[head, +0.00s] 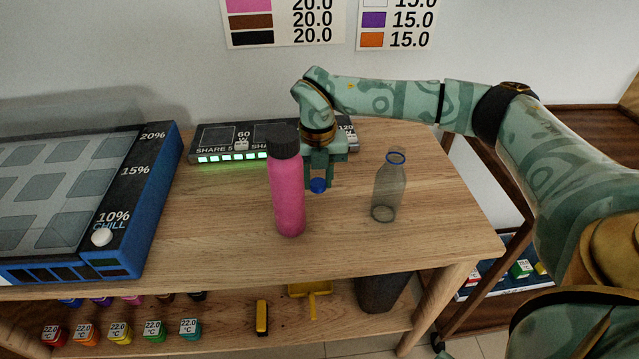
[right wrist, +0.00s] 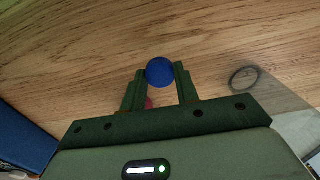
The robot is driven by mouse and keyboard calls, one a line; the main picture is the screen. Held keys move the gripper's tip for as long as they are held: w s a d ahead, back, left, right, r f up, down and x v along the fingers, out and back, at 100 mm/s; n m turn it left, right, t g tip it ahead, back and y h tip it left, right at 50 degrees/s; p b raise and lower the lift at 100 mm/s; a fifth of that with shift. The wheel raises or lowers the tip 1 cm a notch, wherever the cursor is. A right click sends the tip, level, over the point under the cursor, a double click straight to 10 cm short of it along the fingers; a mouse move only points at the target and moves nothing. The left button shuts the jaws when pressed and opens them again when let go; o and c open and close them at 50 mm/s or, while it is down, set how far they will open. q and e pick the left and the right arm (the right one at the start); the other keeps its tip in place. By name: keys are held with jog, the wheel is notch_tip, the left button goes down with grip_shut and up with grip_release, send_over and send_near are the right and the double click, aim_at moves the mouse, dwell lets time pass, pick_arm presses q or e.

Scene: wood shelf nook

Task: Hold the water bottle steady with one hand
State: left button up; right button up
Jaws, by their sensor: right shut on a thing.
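A pink bottle (head: 287,195) with a black cap stands upright on the wooden table top (head: 220,240). A clear grey bottle (head: 388,190) with a blue ring at its open-looking neck stands upright to the right; part of it shows in the right wrist view (right wrist: 245,78). My right gripper (head: 319,178) points down between the two bottles, behind and right of the pink one. It is shut on a small round blue cap (right wrist: 160,72), which also shows in the head view (head: 318,186). The right gripper holds neither bottle. My left gripper is out of view.
A blue-edged panel unit (head: 150,190) with a white knob fills the left. A dark box with green lights (head: 232,157) lies at the back. The shelf below holds several coloured cubes (head: 120,334), yellow tools (head: 262,318) and a dark bin (head: 382,293). The table's front right is clear.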

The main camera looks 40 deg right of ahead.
aim_at(318, 183)
notch_tip(318, 183, up, 8)
jog(key=p, duration=0.2)
jog(key=shift+f+p, duration=0.2)
jog(key=shift+p, duration=0.1)
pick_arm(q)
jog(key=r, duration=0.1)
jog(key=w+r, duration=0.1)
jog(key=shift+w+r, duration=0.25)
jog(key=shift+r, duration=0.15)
pick_arm(e)
jog(key=shift+s+f, duration=0.1)
